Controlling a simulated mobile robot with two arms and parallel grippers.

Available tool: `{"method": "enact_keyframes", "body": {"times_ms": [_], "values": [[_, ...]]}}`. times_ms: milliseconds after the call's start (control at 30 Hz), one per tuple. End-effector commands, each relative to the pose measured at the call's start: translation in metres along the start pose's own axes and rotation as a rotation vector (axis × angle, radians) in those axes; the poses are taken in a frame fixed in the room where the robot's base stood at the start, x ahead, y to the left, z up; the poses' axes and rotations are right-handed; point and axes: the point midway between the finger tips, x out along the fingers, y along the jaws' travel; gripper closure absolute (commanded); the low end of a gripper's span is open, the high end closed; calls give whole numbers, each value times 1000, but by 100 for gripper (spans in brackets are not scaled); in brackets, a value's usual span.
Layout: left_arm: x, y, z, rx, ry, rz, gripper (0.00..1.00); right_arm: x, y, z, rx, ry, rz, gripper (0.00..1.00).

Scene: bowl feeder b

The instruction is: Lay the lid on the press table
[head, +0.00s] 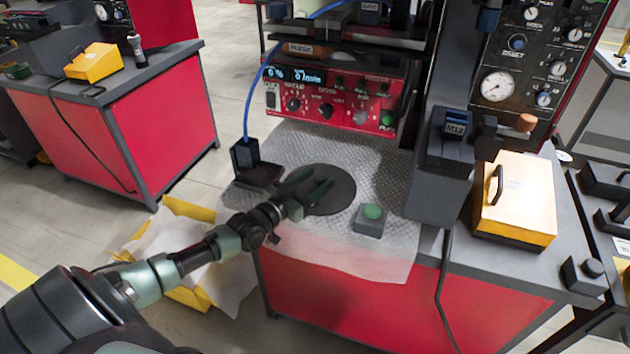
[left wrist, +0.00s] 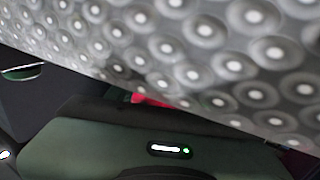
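A flat, dark round disc (head: 338,190), which looks like the lid, lies on the dimpled grey mat of the press table (head: 300,145). My left gripper (head: 320,178) reaches in from the left, low over the disc's left part and hiding some of it. Its two green fingers are spread apart with nothing visible between them. I cannot tell whether they touch the disc. The left wrist view shows the dimpled surface (left wrist: 190,45) very close, and the disc is not clear there. My right gripper is out of view.
The press column and yellow case (head: 520,195) stand to the right. A yellow crate (head: 185,245) is on the floor.

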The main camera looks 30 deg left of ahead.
Motion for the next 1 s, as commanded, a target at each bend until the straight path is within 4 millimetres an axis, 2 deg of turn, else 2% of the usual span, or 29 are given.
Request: {"method": "enact_keyframes", "body": {"times_ms": [267,367,467,800,1000], "values": [[0,0,-2,0,0,0,48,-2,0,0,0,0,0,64],[-8,0,0,0,-3,-1,48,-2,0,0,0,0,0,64],[-23,0,0,-1,-5,0,48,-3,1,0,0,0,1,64],[-91,1,0,0,-5,1,48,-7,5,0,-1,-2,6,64],[-114,0,-1,1,-2,0,48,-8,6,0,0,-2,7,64]]}}
